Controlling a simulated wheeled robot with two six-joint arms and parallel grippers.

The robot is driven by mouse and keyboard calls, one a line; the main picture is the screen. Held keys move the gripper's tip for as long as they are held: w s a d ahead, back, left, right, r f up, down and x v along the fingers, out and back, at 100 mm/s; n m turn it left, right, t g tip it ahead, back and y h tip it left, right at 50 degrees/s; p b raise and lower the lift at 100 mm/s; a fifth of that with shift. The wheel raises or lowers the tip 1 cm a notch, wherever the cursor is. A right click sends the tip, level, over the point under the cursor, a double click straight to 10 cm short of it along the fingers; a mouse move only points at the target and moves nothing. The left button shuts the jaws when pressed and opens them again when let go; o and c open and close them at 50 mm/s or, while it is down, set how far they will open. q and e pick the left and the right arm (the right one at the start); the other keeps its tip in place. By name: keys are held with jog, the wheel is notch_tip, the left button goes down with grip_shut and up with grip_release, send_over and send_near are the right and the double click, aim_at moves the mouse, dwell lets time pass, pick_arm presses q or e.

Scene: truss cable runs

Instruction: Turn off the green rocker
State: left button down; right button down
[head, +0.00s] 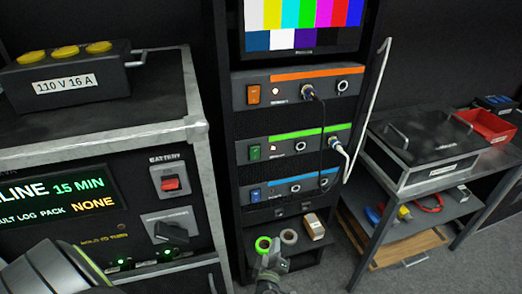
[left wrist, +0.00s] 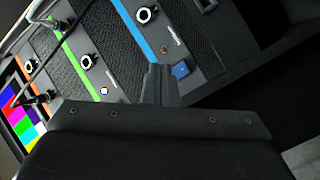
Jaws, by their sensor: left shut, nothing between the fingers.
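The green rocker (head: 254,153) sits at the left end of the green-striped unit (head: 310,145), the middle of three in the rack. An orange rocker (head: 253,95) is above it and a blue rocker (head: 255,195) below. My left gripper (head: 268,246) is shut and empty, low in front of the rack, below the blue-striped unit. In the left wrist view its closed fingers (left wrist: 160,80) appear beside the blue rocker (left wrist: 181,69). There the green stripe (left wrist: 75,55) and a lit lamp (left wrist: 104,91) show; the green rocker is hidden by the gripper body. My right gripper is not in view.
Tape rolls (head: 289,237) and a small box (head: 314,227) lie on the shelf below. A battery cabinet (head: 110,130) stands left, a cart (head: 470,205) right.

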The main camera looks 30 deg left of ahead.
pick_arm(q)
jog(key=w+a+r+n+g+y+p, duration=0.1)
jog(key=r+n+y, duration=0.3)
jog(key=r, duration=0.6)
jog(key=w+a+r+n+g+y+p, duration=0.1)
jog(key=r+n+y, duration=0.3)
jog(key=r+n, duration=0.5)
jog(key=shift+w+a+r+g+y+p, duration=0.3)
jog(key=shift+a+r+g, duration=0.2)
jog(key=shift+a, duration=0.1)
